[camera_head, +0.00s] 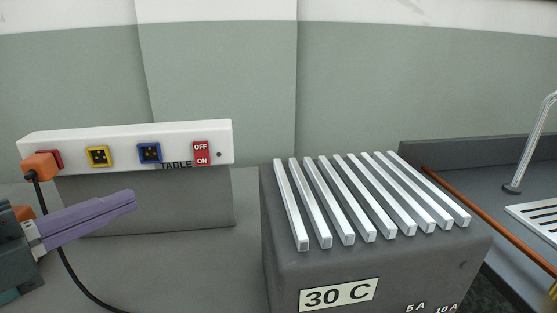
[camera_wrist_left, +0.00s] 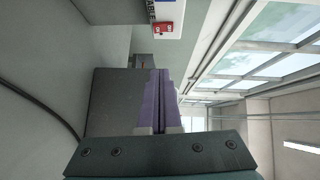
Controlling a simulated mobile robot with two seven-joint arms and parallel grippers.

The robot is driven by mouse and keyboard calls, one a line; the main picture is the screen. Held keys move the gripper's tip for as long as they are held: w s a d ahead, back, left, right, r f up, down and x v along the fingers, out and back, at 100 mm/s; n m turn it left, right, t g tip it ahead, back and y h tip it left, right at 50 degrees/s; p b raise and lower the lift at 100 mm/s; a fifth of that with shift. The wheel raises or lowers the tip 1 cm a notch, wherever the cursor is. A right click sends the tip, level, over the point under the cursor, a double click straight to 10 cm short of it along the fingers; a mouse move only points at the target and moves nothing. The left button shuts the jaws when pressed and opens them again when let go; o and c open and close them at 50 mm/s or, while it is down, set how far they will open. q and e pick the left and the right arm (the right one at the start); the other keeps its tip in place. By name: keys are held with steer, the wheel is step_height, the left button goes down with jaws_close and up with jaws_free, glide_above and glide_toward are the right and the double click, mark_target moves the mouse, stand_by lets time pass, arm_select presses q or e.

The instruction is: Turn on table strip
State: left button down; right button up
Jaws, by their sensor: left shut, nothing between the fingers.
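The table strip (camera_head: 125,137) is a long white power strip on a grey stand, at the left of the head view. It carries a red, a yellow and a blue socket and the word TABLE. Its red OFF/ON switch (camera_head: 201,153) is near the right end, with OFF above ON; I cannot tell which side is pressed. The switch also shows at the top of the left wrist view (camera_wrist_left: 164,28). My left gripper (camera_head: 134,199), with purple fingers, is shut and empty, below and left of the switch, apart from it. My right gripper is not in view.
An orange plug (camera_head: 38,167) with a black cable sits at the strip's left end. A grey box marked 30 C (camera_head: 290,270) with white slats on top stands to the right. A sink with a tap (camera_head: 527,150) is at far right.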

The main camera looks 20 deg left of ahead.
arm_select(q)
glide_toward(207, 160)
steer(key=w+d, duration=0.2)
steer(key=d, duration=0.2)
steer(key=shift+w+a+f+b, duration=0.15)
steer(key=shift+w+a+b, duration=0.15)
steer(key=shift+w+a, duration=0.45)
steer(key=shift+w+a+f+b, duration=0.1)
steer(key=shift+w+a+b, duration=0.2)
steer(key=shift+w, duration=0.85)
steer(key=shift+w+a+f+t+b, duration=0.15)
steer(key=shift+f+t+b, duration=0.25)
steer(key=shift+b, duration=0.65)
steer(key=shift+r+p, duration=0.3)
